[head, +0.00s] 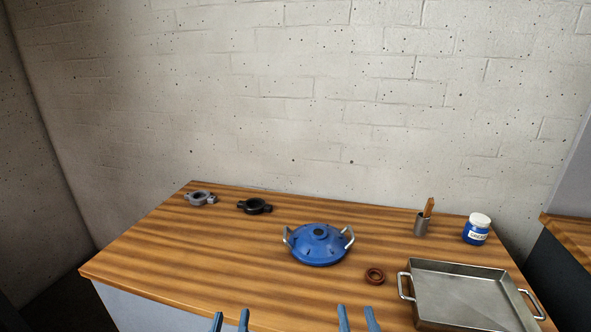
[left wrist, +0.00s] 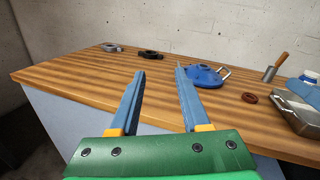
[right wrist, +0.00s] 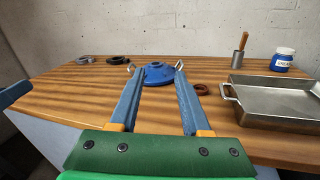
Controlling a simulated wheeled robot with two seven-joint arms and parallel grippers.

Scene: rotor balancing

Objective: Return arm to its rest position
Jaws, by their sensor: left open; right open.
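My left gripper (head: 231,321) is at the bottom of the head view, near the table's front edge. Its two blue fingers are apart and empty in the left wrist view (left wrist: 158,82). My right gripper (head: 358,318) is to its right at the same edge. Its fingers are apart with nothing between them in the right wrist view (right wrist: 157,80). A blue domed rotor (head: 318,246) with two metal handles stands on the wooden table (head: 190,262), beyond both grippers and apart from them.
A grey ring clamp (head: 200,199) and a black one (head: 254,206) lie at the back left. A brown ring (head: 374,276) lies beside a metal tray (head: 462,291) at the right. A metal cup (head: 421,226) with a wooden-handled tool and a blue jar (head: 477,232) stand behind. The left front is clear.

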